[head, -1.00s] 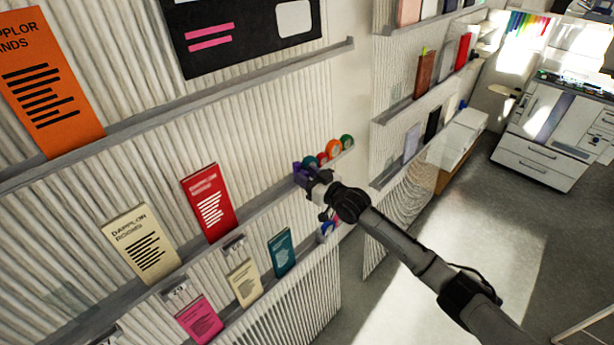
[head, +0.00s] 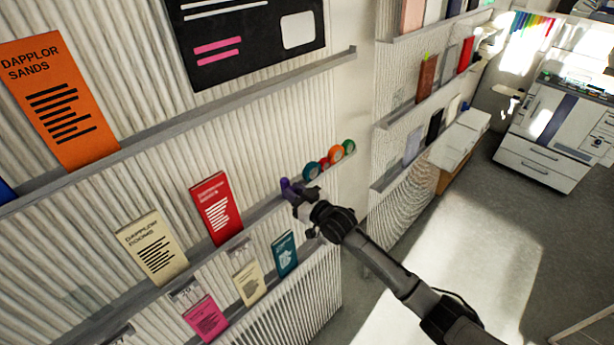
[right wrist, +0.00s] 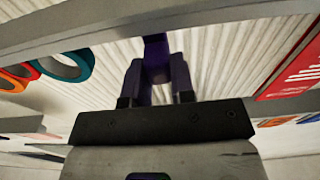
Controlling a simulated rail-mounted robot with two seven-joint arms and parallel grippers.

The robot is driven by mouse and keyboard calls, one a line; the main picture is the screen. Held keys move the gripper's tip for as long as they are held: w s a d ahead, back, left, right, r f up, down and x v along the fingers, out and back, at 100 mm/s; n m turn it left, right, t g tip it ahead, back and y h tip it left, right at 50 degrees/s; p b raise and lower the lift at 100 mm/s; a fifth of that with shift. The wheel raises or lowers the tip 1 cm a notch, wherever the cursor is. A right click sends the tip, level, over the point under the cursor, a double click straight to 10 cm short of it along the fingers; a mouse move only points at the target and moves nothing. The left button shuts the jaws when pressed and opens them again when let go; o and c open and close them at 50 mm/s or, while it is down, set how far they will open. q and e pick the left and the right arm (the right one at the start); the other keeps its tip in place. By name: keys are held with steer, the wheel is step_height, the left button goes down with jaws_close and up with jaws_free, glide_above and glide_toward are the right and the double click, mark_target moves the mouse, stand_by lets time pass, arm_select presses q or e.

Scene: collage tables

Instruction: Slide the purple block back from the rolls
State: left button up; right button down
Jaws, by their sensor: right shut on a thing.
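The purple block (head: 285,184) is on the narrow grey shelf ledge in the head view, left of the rolls and apart from them. My right gripper (head: 294,190) is shut on it, and the fingers hide part of it. In the right wrist view the block (right wrist: 155,48) shows between the two fingers (right wrist: 156,78). My left gripper is not in view.
A red booklet (head: 216,207) leans on the same ledge to the left, with bare ledge between it and the block. A cream booklet (head: 152,247) stands beyond it. A teal booklet (head: 285,254) stands on the ledge below. The ribbed wall is close behind.

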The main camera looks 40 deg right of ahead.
arm_select(q)
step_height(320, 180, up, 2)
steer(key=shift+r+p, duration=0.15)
steer(key=shift+p, duration=0.55)
arm_select(e)
steer(key=a, duration=0.5)
steer(key=shift+s, duration=0.3)
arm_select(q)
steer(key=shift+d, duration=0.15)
arm_select(e)
steer(key=c, duration=1)
jaws_free()
steer(key=shift+o, duration=0.2)
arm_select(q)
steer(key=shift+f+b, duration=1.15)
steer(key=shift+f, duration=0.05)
arm_select(e)
steer(key=s+d, duration=0.2)
steer(key=s, duration=1.1)
steer(key=shift+s, duration=0.35)
